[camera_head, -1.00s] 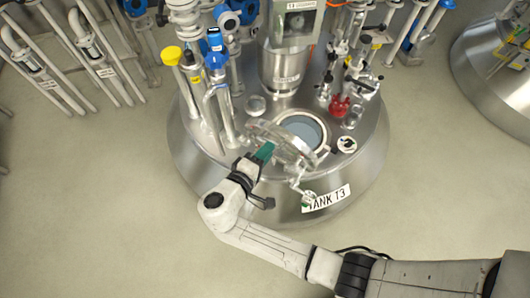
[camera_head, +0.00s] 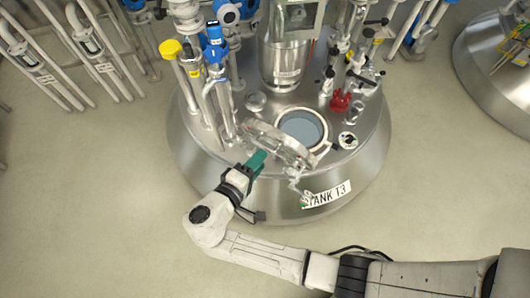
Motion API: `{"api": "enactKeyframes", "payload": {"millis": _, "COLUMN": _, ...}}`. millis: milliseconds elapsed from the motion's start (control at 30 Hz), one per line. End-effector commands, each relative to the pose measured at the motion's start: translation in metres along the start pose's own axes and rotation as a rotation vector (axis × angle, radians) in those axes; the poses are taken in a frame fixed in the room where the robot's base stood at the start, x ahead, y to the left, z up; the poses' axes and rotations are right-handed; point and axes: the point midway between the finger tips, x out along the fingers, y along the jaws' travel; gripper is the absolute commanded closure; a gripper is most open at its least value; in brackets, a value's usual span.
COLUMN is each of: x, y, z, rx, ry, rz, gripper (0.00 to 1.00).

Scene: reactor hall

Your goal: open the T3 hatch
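The steel tank (camera_head: 355,185) carries a label (camera_head: 327,194) reading "TANK 13". Its round hatch opening (camera_head: 302,129) on top is uncovered and shows a grey-blue inside. The hatch lid (camera_head: 283,143) is swung up and tilted, standing at the left front side of the opening. A handle or clamp (camera_head: 296,182) hangs at the lid's lower right. My gripper (camera_head: 257,160), with green fingers, is at the lid's left edge and appears to touch it. The fingertips are small and partly hidden by the lid, so I cannot tell whether they are shut on it.
Pipes with yellow and blue caps (camera_head: 170,49) stand on the tank left of the opening. A steel cylinder (camera_head: 284,60) stands behind it, and a red valve knob (camera_head: 340,100) sits to the right. Pipe racks (camera_head: 40,65) stand at the far left. The floor (camera_head: 90,200) at left is clear.

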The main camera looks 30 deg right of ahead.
Motion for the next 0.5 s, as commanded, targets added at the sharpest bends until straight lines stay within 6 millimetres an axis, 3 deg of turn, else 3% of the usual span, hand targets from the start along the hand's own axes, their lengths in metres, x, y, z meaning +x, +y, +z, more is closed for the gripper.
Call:
{"api": "enactKeyframes", "payload": {"millis": 200, "x": -0.038, "y": 0.002, "z": -0.003, "rx": 0.005, "ry": 0.009, "rz": 0.004, "gripper": 0.61}}
{"api": "enactKeyframes", "payload": {"millis": 500, "x": -0.054, "y": 0.004, "z": -0.003, "rx": 0.006, "ry": 0.008, "rz": 0.007, "gripper": 0.61}}
